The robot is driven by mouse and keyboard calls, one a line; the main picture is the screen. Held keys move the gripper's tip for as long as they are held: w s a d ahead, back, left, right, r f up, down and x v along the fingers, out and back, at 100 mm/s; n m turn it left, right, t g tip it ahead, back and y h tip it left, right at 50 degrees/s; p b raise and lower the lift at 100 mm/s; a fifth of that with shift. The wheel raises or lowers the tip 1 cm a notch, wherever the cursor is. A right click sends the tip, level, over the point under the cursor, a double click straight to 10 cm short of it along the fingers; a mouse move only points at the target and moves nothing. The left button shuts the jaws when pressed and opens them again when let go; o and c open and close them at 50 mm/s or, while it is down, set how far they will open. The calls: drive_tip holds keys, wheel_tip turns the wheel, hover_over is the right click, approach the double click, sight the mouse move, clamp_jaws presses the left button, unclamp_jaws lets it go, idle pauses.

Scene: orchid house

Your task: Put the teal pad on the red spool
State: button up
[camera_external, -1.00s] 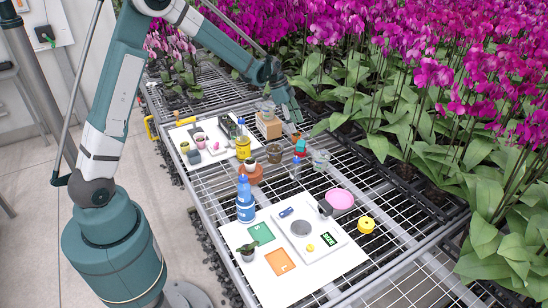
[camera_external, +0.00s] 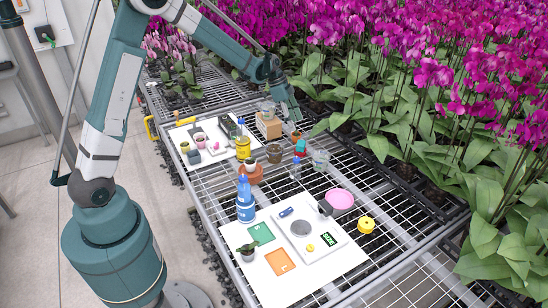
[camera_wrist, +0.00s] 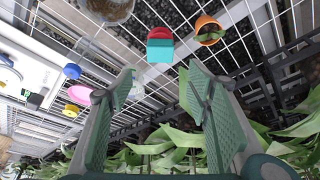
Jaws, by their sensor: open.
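The teal pad (camera_wrist: 160,51) and the red spool (camera_wrist: 160,32) show together in the wrist view, above and between my fingertips in the picture. They touch or overlap; I cannot clearly tell how the pad sits on the spool. In the external view, the red spool (camera_external: 301,144) and the teal part are a small cluster in the middle of the bench. My gripper (camera_wrist: 158,76) is open, with nothing between its fingers. In the external view, my gripper (camera_external: 295,118) hangs above the bench, beyond the cluster and apart from it.
An orange pot (camera_wrist: 209,30) and a brown pot (camera_external: 275,152) stand close by. A clear glass (camera_external: 321,159) stands right of the cluster, partly behind a finger in the wrist view. A pink dish (camera_external: 340,198) and yellow spool (camera_external: 366,224) are nearer. Orchids border the right side.

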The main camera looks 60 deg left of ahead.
drive_tip(key=s+d+r+n+t+y, duration=0.1)
drive_tip(key=s+d+r+n, duration=0.1)
drive_tip(key=s+d+r, duration=0.6)
drive_tip(key=s+d+r+n+y, duration=0.15)
drive_tip(key=s+d+r, duration=0.35)
drive_tip(key=s+r, duration=0.65)
drive_tip(key=s+d+n+t, duration=0.1)
drive_tip(key=s+d+n, duration=0.1)
drive_tip(key=s, duration=1.1)
drive_tip(key=s+d+n+t, duration=0.2)
drive_tip(key=s+d+n, duration=0.1)
drive_tip(key=s, duration=1)
drive_tip(key=shift+d+y, duration=0.35)
drive_tip(key=shift+d, duration=0.35)
drive_tip(key=shift+s+f+n, duration=0.1)
drive_tip(key=shift+n, duration=0.15)
